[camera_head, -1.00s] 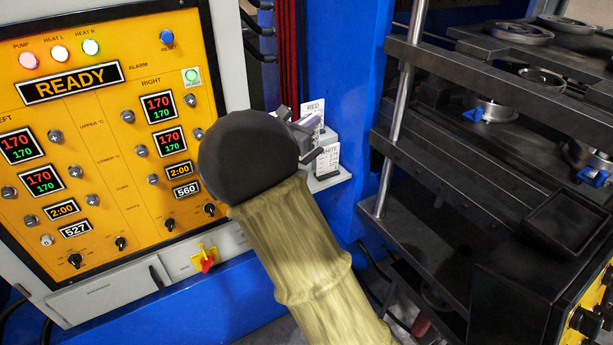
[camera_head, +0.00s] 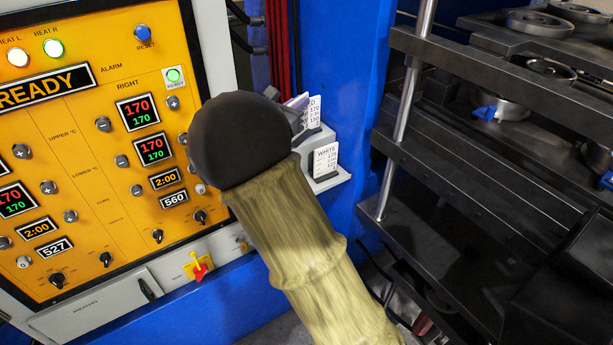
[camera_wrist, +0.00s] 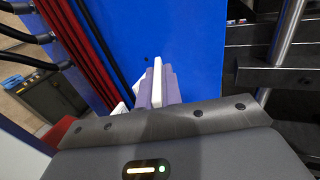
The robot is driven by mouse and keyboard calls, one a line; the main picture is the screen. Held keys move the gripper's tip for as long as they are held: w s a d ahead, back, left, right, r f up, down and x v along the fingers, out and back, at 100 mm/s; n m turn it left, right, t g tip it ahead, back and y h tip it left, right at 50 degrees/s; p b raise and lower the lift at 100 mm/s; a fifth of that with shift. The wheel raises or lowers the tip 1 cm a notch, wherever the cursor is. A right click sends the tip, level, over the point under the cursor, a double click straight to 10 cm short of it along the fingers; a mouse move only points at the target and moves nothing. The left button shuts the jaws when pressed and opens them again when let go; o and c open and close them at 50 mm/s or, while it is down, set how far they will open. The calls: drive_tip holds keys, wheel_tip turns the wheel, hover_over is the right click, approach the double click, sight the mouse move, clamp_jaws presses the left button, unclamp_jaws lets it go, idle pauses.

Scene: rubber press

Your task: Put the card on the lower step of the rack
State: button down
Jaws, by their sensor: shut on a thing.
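My gripper (camera_head: 298,104) is at the small grey rack (camera_head: 327,181), beside its upper step. In the wrist view its purple-grey pads are shut on a thin white card (camera_wrist: 157,82), seen edge-on, so its face cannot be read. A card with print ending in "D" (camera_head: 314,113) shows just right of the jaws at the upper step, partly covered by them. I cannot tell whether it is the held card. A card marked WHITE (camera_head: 326,159) stands upright on the lower step, clear of the jaws.
The yellow control panel (camera_head: 95,150) is left of my arm. A blue press column (camera_head: 352,90) stands behind the rack. A steel rod (camera_head: 402,135) and dark press plates (camera_head: 480,150) stand to the right. Red cables (camera_wrist: 82,55) run left of the jaws.

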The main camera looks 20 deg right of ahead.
wheel_tip(320, 180, down, 13)
drive_tip(key=p, duration=0.2)
drive_tip(key=shift+w+d+f, duration=0.15)
drive_tip(key=shift+f, duration=0.05)
drive_tip(key=shift+f+p, duration=0.7)
drive_tip(key=shift+f, duration=1.45)
drive_tip(key=shift+f, duration=0.1)
drive_tip(key=c, duration=1.6)
unclamp_jaws()
drive_tip(key=shift+o, duration=0.2)
